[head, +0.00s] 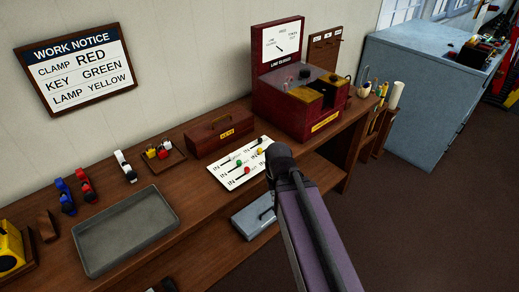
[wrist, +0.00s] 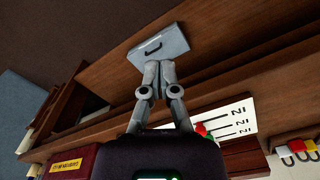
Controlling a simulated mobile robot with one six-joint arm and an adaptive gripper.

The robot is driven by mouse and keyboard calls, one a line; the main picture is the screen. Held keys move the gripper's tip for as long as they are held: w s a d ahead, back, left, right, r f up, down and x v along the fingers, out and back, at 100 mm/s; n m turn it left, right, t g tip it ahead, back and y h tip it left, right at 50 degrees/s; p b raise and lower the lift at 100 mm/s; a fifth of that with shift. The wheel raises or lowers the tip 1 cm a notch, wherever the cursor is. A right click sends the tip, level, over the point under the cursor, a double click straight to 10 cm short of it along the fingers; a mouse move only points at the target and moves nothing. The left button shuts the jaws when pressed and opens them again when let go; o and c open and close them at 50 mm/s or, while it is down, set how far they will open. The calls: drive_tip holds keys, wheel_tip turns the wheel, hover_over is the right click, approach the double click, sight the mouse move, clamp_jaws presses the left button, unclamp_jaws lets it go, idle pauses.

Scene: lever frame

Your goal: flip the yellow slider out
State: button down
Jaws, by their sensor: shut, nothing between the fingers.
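The white slider plate (head: 222,178) lies on the bench with several slots, marked IN at their left ends. The yellow slider (head: 259,150) has a round knob toward the right part of its slot. A green knob (head: 238,162) and a red knob (head: 246,170) sit on neighbouring slots. The plate also shows at the right in the wrist view (wrist: 240,112), with a red knob (wrist: 200,129) by my gripper. My gripper (wrist: 158,66) is shut and empty, beside the plate, over the bench front. In the head view my arm hides its fingers.
A grey case (head: 250,215) lies on the lower shelf. Behind the plate are a brown box (head: 205,137) and a dark red lever frame (head: 290,112). A grey tray (head: 125,230) stands left. A work notice (head: 78,66) hangs on the wall.

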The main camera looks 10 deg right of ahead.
wheel_tip(320, 180, up, 8)
drive_tip(key=n+t+y+p, duration=0.25)
drive_tip(key=n+p, duration=0.45)
drive_tip(key=n, duration=0.6)
hover_over(252, 152)
drive_tip(key=shift+s+d+g+y, duration=0.2)
drive_tip(key=shift+g+y, duration=0.25)
drive_tip(key=shift+f, duration=0.2)
drive_tip(key=b+x, duration=0.9)
drive_tip(key=x, duration=0.1)
drive_tip(key=shift+b, duration=0.4)
drive_tip(key=shift+s+d+r, duration=0.1)
drive_tip(key=shift+s+d, duration=0.2)
drive_tip(key=shift+d, duration=0.3)
drive_tip(key=shift+s+d, duration=0.25)
drive_tip(key=shift+d, duration=0.35)
drive_tip(key=shift+s+d+r, duration=0.1)
drive_tip(key=shift+s+d, duration=0.2)
drive_tip(key=shift+d, duration=0.3)
drive_tip(key=shift+w, duration=0.15)
